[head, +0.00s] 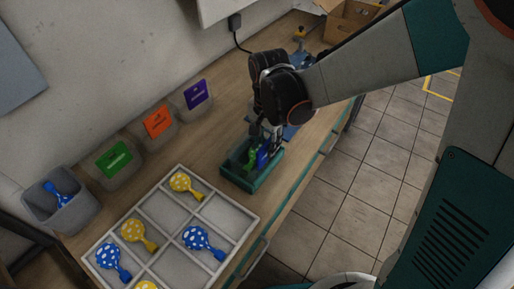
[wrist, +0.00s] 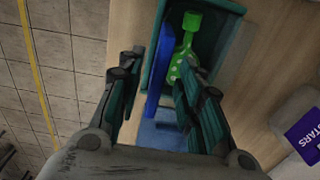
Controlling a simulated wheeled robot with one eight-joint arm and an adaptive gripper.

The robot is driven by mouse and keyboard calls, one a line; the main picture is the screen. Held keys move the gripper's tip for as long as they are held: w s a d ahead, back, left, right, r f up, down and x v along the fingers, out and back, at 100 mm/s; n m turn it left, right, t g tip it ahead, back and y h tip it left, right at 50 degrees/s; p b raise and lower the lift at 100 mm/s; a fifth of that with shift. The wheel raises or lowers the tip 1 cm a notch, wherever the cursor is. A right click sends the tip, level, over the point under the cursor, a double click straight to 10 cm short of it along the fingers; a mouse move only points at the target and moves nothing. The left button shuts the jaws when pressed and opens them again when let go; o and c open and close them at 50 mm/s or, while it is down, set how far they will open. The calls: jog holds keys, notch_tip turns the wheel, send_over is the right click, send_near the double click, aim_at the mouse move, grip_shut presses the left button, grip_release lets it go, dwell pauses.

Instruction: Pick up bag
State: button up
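A teal tray (head: 236,178) on the wooden table holds a green balloon (head: 251,158) and a blue item (head: 263,156). In the wrist view the green balloon (wrist: 190,45) has white dots and lies partly behind a finger. The blue item (wrist: 158,70) looks flat and stands on edge beside it; I cannot tell whether it is a bag. My gripper (head: 268,137) points down over the tray's far end. In the wrist view its fingers (wrist: 160,78) are apart, with the blue item seen between them. I cannot tell whether they touch it.
A white divided tray (head: 217,211) holds several blue and yellow dotted balloons. Bins with green (head: 115,158), orange (head: 158,121) and purple (head: 197,95) labels line the wall. A grey bin (head: 65,213) holds a blue balloon. A cardboard box (head: 345,22) stands at the far end.

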aim_at(266, 151)
jog(key=shift+w+d+f+b, duration=0.15)
jog(key=shift+f+b, duration=0.7)
jog(key=shift+f, duration=0.5)
jog(key=shift+w+d+f+b, duration=0.1)
jog(key=shift+f+b, duration=0.75)
jog(key=shift+f, duration=0.45)
jog(key=shift+r, duration=0.1)
grip_shut()
